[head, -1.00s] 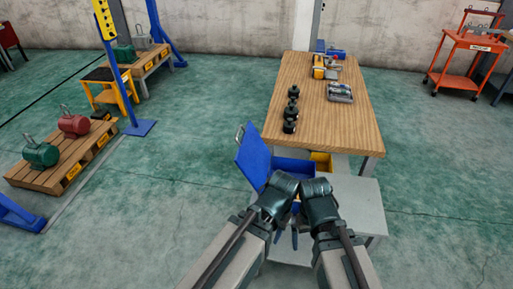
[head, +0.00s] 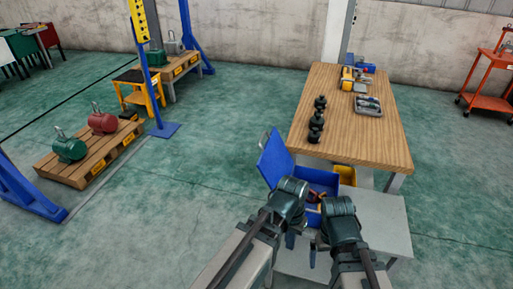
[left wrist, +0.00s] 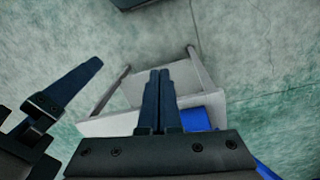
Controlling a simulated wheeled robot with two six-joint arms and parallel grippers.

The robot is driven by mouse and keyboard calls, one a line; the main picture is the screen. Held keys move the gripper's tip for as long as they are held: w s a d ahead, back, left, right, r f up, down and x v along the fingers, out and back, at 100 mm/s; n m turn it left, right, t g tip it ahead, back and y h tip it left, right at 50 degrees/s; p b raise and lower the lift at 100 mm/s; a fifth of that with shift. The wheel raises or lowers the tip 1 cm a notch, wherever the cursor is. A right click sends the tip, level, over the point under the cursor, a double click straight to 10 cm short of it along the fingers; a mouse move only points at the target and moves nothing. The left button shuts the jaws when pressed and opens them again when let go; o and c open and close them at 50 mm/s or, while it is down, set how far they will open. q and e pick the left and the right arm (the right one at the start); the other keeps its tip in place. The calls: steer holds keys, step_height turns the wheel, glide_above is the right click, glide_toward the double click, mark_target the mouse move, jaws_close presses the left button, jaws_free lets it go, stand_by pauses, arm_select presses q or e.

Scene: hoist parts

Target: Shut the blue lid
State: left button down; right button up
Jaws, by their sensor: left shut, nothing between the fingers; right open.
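The blue lid (head: 275,158) stands open, tilted up on the left side of the blue box (head: 322,178) in the head view. Some dark and orange items show inside the box, partly hidden by my wrists. My left gripper (head: 290,241) is shut and empty, in front of the box and below the lid in the picture. My right gripper (head: 315,256) is open and empty, close beside the left one.
The box rests on a light grey stand (head: 385,225). A wooden table (head: 375,140) behind it carries dark weights (head: 316,120) and a grey tray (head: 368,106). A yellow bin (head: 347,175) is beside the box. The floor to the left is clear up to a pallet (head: 95,155).

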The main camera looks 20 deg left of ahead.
arm_select(q)
steer(key=w+a+f+n+t+h+b, duration=0.25)
steer(key=w+f+n+h+b, duration=0.2)
steer(key=w+f+b, duration=0.4)
steer(key=w+a+n+t+h+b, duration=0.4)
steer(key=w+a+h+b, duration=0.1)
steer(key=w+a+b, duration=0.5)
steer(key=w+a+r+n+t+h+p, duration=0.1)
steer(key=w+a+r+n+t+h, duration=0.15)
steer(key=a+r+t, duration=0.45)
steer(key=w+a+r+n+t+h, duration=0.1)
steer(key=w+a+r+n+t, duration=0.2)
steer(key=a+r, duration=0.8)
steer(key=w+d+p, duration=0.3)
steer(key=w+d, duration=0.3)
steer(key=d, duration=0.1)
steer(key=shift+d+r+n+g, duration=0.25)
steer(key=shift+d+n+g, duration=0.05)
steer(key=shift+d+g, duration=0.1)
arm_select(e)
step_height(320, 180, down, 17)
steer(key=shift+r, duration=0.15)
arm_select(q)
steer(key=shift+w, duration=0.1)
steer(key=shift+p, duration=0.3)
arm_select(e)
steer(key=shift+r, duration=0.1)
